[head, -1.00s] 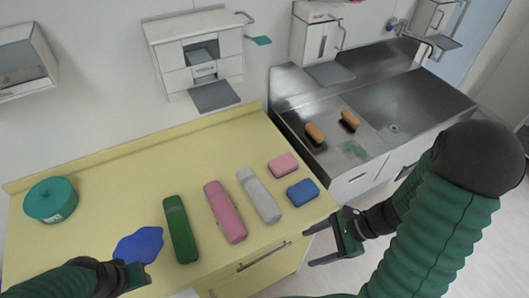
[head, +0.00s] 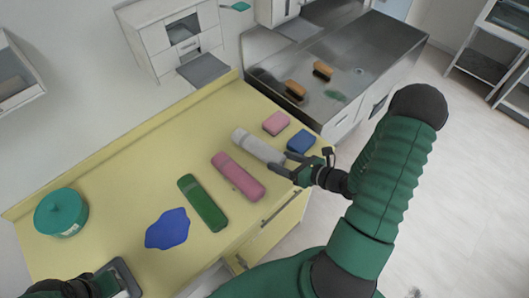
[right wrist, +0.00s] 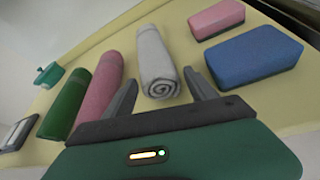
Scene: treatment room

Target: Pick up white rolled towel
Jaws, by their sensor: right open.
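The white rolled towel (head: 257,146) lies on the yellow counter, between the pink rolled towel (head: 238,176) and the pink and blue blocks. My right gripper (head: 285,162) is at the near end of the white towel. In the right wrist view the white towel (right wrist: 157,65) shows its spiral end between the two open fingers (right wrist: 160,98), with no clear contact. My left gripper (head: 118,280) is at the lower left edge of the head view, only partly seen; its jaw state is unclear.
A green rolled towel (head: 203,202), a blue flat cloth (head: 168,229) and a teal round container (head: 61,213) are on the counter. The pink block (head: 276,123) and blue block (head: 301,141) lie close right of the white towel. A steel sink unit (head: 350,60) holds two brushes.

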